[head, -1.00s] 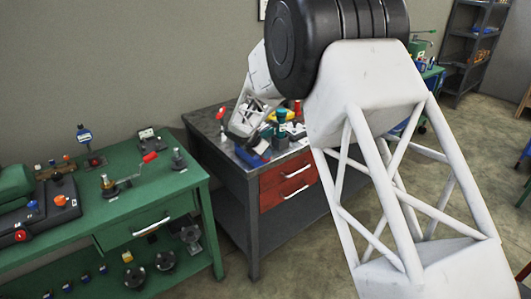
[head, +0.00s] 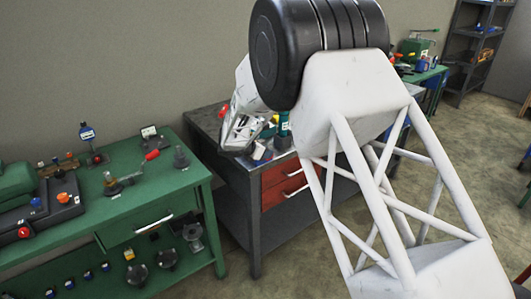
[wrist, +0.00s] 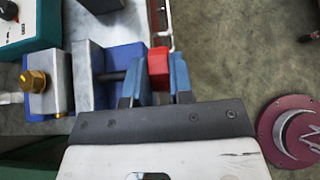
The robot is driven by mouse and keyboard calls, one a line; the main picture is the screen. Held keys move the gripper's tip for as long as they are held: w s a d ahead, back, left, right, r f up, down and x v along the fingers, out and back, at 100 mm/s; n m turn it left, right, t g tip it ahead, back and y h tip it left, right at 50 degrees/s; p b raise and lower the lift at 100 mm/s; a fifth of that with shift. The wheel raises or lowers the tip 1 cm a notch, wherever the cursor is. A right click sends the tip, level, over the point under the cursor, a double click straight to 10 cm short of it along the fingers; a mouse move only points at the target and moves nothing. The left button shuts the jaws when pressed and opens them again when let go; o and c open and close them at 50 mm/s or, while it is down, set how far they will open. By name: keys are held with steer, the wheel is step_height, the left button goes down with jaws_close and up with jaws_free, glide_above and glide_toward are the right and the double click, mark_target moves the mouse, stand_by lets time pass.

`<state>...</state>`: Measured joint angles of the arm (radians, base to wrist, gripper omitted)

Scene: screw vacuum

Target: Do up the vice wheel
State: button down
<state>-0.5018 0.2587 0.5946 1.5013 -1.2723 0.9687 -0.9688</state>
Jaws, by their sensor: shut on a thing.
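In the wrist view, the vice (wrist: 122,58) has a blue body with grey jaw blocks (wrist: 88,75) on the left and a dark screw running right. The red vice wheel (wrist: 158,66) shows edge-on at the screw's right end. My gripper (wrist: 156,85) is shut on the wheel, one finger on each side of it. Part of the wheel is hidden between the fingers. In the head view, my white gripper housing (head: 243,116) is over the grey bench; my arm hides the fingertips and the wheel.
A brass fitting (wrist: 36,81) sits left of the jaws, near a teal box (wrist: 27,30). A maroon round base (wrist: 290,135) lies right. In the head view, a green bench (head: 150,205) with several fixtures stands left of the grey bench with red drawers (head: 283,182).

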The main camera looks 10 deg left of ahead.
steer(key=c, duration=1)
jaws_free()
steer(key=v, duration=0.8)
steer(key=shift+o, duration=0.3)
steer(key=shift+f, duration=0.1)
